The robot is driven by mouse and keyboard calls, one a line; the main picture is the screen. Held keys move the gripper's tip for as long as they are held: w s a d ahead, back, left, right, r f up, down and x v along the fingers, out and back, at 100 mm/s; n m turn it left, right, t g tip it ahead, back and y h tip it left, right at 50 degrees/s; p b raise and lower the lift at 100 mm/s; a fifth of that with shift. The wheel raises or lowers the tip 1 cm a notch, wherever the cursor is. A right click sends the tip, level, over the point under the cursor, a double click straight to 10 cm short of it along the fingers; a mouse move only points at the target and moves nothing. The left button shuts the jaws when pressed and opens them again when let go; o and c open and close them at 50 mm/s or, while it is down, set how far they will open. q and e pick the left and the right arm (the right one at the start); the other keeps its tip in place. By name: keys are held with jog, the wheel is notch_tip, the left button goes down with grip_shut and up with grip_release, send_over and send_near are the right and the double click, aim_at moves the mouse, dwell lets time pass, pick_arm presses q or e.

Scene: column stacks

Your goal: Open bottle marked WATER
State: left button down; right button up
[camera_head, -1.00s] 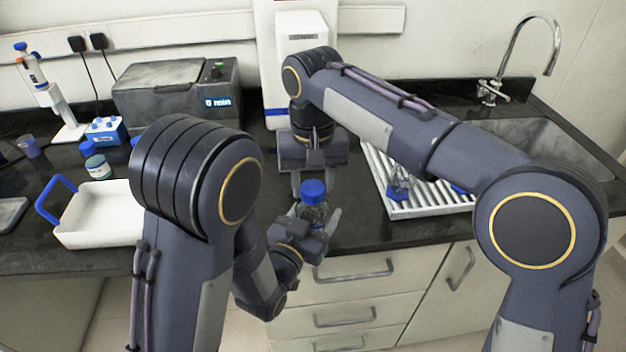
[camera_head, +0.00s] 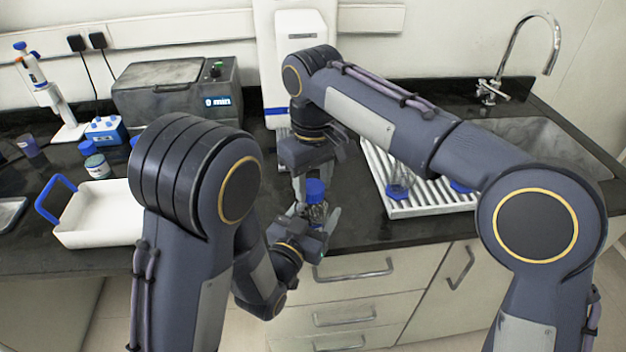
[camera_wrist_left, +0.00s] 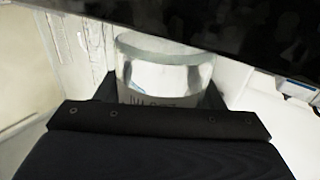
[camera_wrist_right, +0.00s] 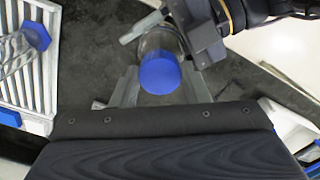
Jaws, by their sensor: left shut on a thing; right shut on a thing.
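The bottle (camera_head: 316,211) has a clear glass body and a blue cap (camera_head: 314,190), which sits on its top. My left gripper (camera_head: 315,222) is shut around the body from the front and holds the bottle. In the right wrist view the cap (camera_wrist_right: 160,75) lies between these fingers, with the left gripper's fingers just beyond.
A white drying rack (camera_head: 420,208) with glassware and blue caps stands right of the bottle, before the sink (camera_head: 540,145). A white tray with a blue handle (camera_head: 95,215) is at left. Drawers (camera_head: 345,290) lie below the counter's front edge.

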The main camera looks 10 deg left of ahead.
jog(key=shift+r, duration=0.2)
jog(key=shift+r, duration=0.9)
